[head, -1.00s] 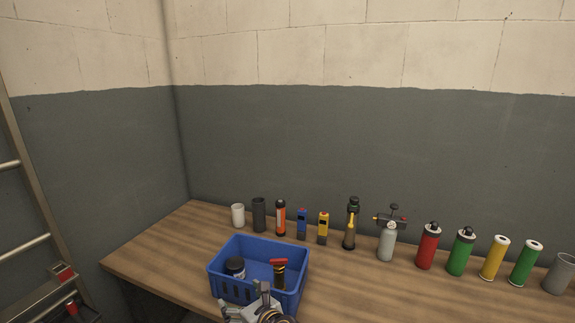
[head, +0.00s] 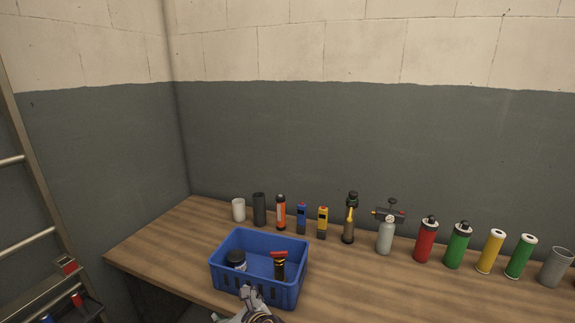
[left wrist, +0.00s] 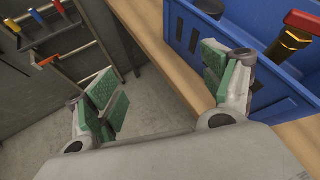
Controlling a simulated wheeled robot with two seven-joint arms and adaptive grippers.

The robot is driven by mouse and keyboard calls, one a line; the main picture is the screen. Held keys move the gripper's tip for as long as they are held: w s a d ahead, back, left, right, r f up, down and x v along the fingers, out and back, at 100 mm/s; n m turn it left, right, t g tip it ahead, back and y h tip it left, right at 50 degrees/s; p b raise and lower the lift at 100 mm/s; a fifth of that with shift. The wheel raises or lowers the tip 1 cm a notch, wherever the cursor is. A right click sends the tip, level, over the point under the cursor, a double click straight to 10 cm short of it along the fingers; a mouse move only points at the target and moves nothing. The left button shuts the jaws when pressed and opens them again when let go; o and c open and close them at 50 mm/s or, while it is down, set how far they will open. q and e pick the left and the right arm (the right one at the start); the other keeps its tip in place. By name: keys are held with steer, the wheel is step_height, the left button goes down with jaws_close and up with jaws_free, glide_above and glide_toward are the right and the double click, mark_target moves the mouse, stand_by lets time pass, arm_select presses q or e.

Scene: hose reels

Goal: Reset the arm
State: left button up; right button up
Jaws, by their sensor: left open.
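My left gripper (left wrist: 160,95) is open and empty in the left wrist view, its green pads apart. Between the pads are the floor and the table's front edge. In the head view, part of it (head: 252,302) shows at the bottom, at the near wall of the blue crate (head: 222,268). The crate also shows in the left wrist view (left wrist: 262,78), beside the right finger. My right gripper is not in view.
A row of bottles, cans and tools stands along the back of the wooden table (head: 165,238), including a red bottle (head: 426,240) and a grey cup (head: 556,267). A ladder-like rack (head: 28,240) stands at the left. The tabletop left of the crate is clear.

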arm_select(q)
steer(key=s+a+f+n+g+h, duration=0.2)
steer(key=s+a+f+n+h, duration=0.1)
steer(key=s+n, duration=0.45)
steer(key=s+a+f+n+g+h, duration=0.2)
steer(key=s+a+f+n, duration=0.1)
steer(key=s+n, duration=0.4)
steer(key=s+a+f+n+g+h, duration=0.25)
steer(key=s+f+n, duration=0.2)
steer(key=n, duration=0.45)
steer(key=s+f, duration=0.3)
steer(key=f, duration=2.9)
steer(key=s+a+f+g, duration=0.1)
steer(key=s+a+f, duration=0.1)
steer(key=s+f, duration=0.8)
steer(key=s+a+f+g, duration=0.1)
steer(key=s+a+f, duration=0.1)
steer(key=s+f, duration=0.8)
steer(key=shift+s, duration=1.35)
steer(key=shift+m, duration=0.25)
